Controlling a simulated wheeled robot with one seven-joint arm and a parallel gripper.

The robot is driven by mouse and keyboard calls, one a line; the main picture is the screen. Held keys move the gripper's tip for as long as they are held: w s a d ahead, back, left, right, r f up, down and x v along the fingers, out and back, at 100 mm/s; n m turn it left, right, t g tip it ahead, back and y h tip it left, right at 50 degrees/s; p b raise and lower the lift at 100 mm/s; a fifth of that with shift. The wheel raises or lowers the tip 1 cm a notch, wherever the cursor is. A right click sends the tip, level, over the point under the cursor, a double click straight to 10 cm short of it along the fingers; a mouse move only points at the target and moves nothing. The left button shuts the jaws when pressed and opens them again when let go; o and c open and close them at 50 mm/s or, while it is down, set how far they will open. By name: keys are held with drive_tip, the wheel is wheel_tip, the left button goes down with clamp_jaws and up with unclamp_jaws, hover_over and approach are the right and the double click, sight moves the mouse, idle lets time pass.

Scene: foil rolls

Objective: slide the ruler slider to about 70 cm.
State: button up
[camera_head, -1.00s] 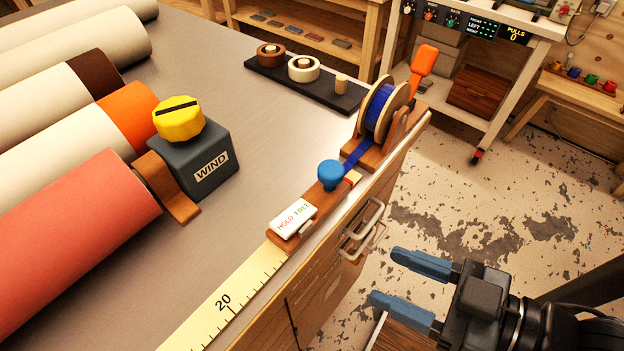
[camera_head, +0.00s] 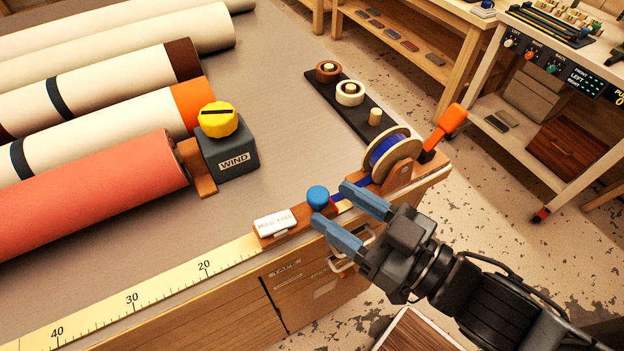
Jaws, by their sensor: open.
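The ruler slider is a brown wooden block (camera_head: 291,230) with a blue round knob (camera_head: 318,196) and a white HOLD/FREE switch (camera_head: 274,222). It sits on the yellow ruler (camera_head: 165,287) along the table's front edge. The ruler shows 20, 30 and 40, rising to the left; 70 is not in view. The slider's left end is to the right of the 20 mark. A blue ribbon runs from the slider's right side to a spool (camera_head: 390,158). My gripper (camera_head: 330,206) is open and empty, its blue fingertips close to the knob's right side. I cannot tell whether they touch it.
Several fabric rolls (camera_head: 90,205) lie at the left beside a dark WIND box (camera_head: 233,158) with a yellow knob. A black tray (camera_head: 345,110) with tape rolls stands behind the spool. An orange lever (camera_head: 443,130) sticks up at the right. A drawer front is below the edge.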

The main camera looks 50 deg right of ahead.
sight(310, 190)
drive_tip(key=shift+w+a+p, duration=0.15)
drive_tip(key=shift+w+p, duration=0.25)
drive_tip(key=shift+w, duration=1.15)
drive_tip(key=shift+w+a+p, duration=0.1)
drive_tip(key=shift+w+p, duration=0.25)
drive_tip(key=shift+w, duration=1.2)
drive_tip(key=shift+c, duration=0.5)
drive_tip(key=shift+r, duration=0.1)
clamp_jaws()
